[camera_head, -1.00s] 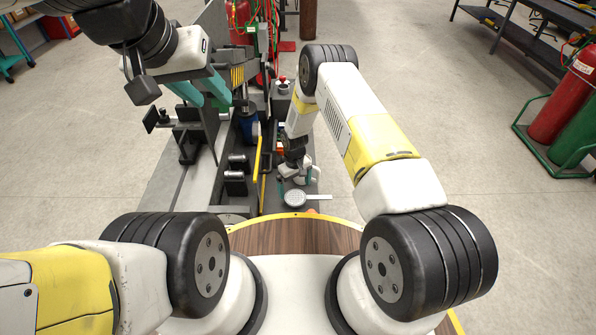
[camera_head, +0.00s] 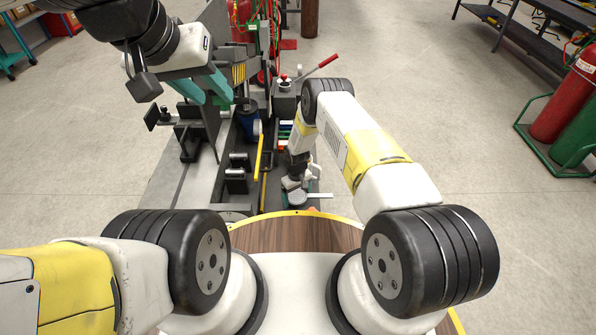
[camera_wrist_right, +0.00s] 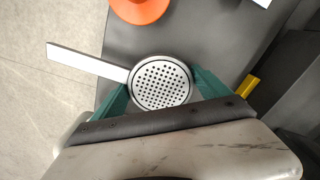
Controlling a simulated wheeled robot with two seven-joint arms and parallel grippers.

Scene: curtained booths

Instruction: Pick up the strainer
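The strainer (camera_wrist_right: 162,82) is a round, pale metal disc full of holes with a flat white handle (camera_wrist_right: 85,62) pointing left in the right wrist view. It lies on the grey surface. In the head view, it shows partly (camera_head: 298,198) beneath my right gripper (camera_head: 298,183). In the wrist view, the teal fingers of my right gripper (camera_wrist_right: 162,84) are apart, one on each side of the strainer's round part. I cannot tell whether they touch it. My left gripper (camera_head: 208,92) has its teal fingers apart and empty, at the upper left of the head view.
An orange round object (camera_wrist_right: 140,8) lies near the strainer. A yellow bar (camera_head: 258,158), dark clamps (camera_head: 237,172) and a red-handled lever (camera_head: 318,66) stand along the cart. Gas cylinders (camera_head: 563,105) stand at right. Open floor (camera_head: 490,170) lies right of my right arm.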

